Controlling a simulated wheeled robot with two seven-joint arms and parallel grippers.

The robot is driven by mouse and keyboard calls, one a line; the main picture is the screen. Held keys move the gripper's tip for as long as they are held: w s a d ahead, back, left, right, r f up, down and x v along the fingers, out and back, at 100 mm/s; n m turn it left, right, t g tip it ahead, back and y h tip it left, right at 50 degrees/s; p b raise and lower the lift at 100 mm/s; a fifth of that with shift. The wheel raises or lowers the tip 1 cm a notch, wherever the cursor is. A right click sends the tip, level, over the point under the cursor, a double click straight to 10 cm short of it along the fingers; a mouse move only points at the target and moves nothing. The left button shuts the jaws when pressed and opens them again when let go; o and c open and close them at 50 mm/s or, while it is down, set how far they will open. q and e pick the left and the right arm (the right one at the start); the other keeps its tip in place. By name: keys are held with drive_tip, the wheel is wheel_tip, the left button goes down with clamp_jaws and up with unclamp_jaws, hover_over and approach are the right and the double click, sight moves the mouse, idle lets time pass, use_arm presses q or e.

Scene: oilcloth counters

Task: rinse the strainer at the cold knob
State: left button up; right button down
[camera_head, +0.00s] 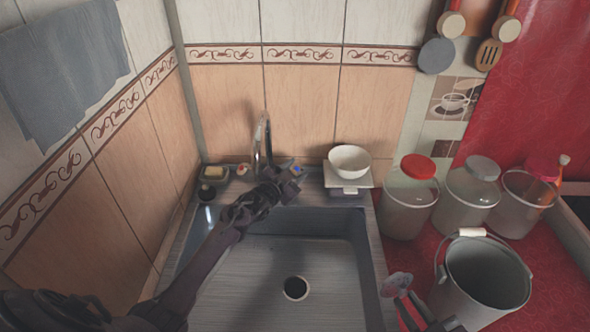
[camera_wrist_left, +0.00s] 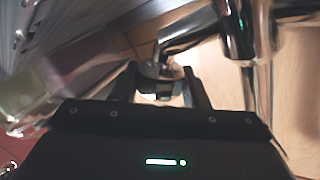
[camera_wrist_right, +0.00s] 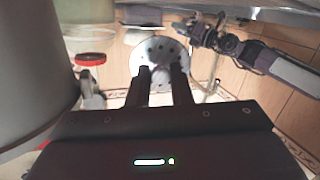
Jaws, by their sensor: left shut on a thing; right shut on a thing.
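The strainer (camera_head: 397,285), a small pale disc with holes, is in my right gripper (camera_head: 418,306), right of the sink beside the bucket. The right wrist view shows the holed disc (camera_wrist_right: 158,55) at the fingertips (camera_wrist_right: 162,85). My left gripper (camera_head: 282,184) reaches over the sink's back edge, beside the chrome tap (camera_head: 262,140). It is shut on the cold knob (camera_head: 297,169), which has a blue mark and is partly hidden by the fingers. The left wrist view shows the knob (camera_wrist_left: 160,75) between the fingers. I cannot make out running water.
The grey sink (camera_head: 330,260) has a dark drain (camera_head: 296,288). A red-marked knob (camera_head: 242,169) and a soap dish (camera_head: 214,173) are at the back left. Lidded jars (camera_head: 408,205) and a grey bucket (camera_head: 485,275) crowd the right counter.

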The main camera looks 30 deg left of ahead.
use_arm(q)
drive_tip(key=shift+m+g+h, duration=0.6)
drive_tip(key=shift+h, duration=0.2)
drive_tip(key=o, duration=1)
drive_tip(key=shift+d+y, duration=0.1)
drive_tip(key=shift+y, duration=0.2)
